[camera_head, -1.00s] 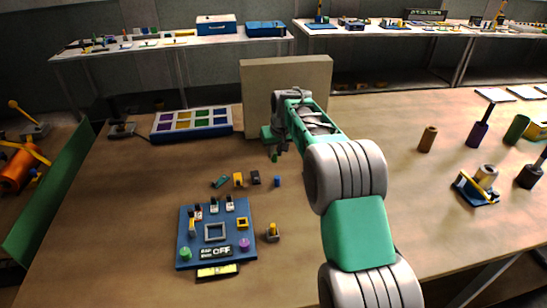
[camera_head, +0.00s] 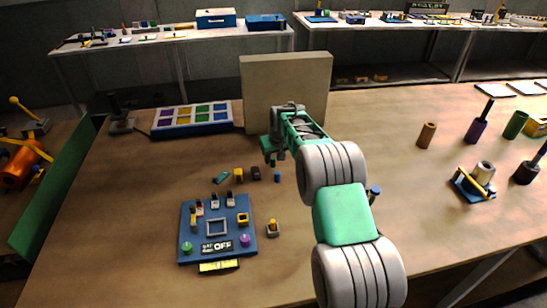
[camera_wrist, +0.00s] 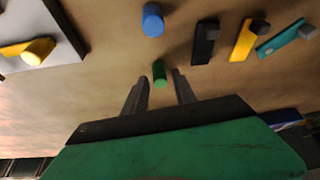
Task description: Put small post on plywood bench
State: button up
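A small green post (camera_wrist: 160,73) shows between and just past the fingertips of my gripper (camera_wrist: 158,88) in the wrist view. The fingers stand apart, with a gap on each side of it. In the head view my gripper (camera_head: 272,154) is over the plywood bench (camera_head: 110,220), in front of the beige block, and the green post (camera_head: 273,162) shows below it. I cannot tell whether the post touches the bench. A small blue post (camera_wrist: 152,20) stands nearby on the bench; it also shows in the head view (camera_head: 277,177).
Small black (camera_head: 256,173), yellow (camera_head: 239,175) and teal (camera_head: 222,178) pieces lie left of the blue post. A blue panel (camera_head: 196,249) is in front. A tray of colored squares (camera_head: 158,132) and an upright beige block (camera_head: 286,72) are behind. Bare bench lies at left.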

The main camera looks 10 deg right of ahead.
jog(key=shift+o, duration=0.7)
jog(key=shift+r, duration=0.45)
jog(key=a+b+v, duration=0.1)
jog(key=b+v, duration=0.1)
jog(key=v, duration=1)
jog(key=s+r, duration=0.4)
jog(key=s, duration=0.8)
jog(key=s+f, duration=0.2)
jog(key=s, duration=1)
jog(key=s+f+m+g, duration=0.1)
jog(key=s+f, duration=0.2)
jog(key=s, duration=0.9)
jog(key=shift+s+f+h, duration=0.2)
jog(key=shift+s+h, duration=0.1)
jog(key=shift+s, duration=0.1)
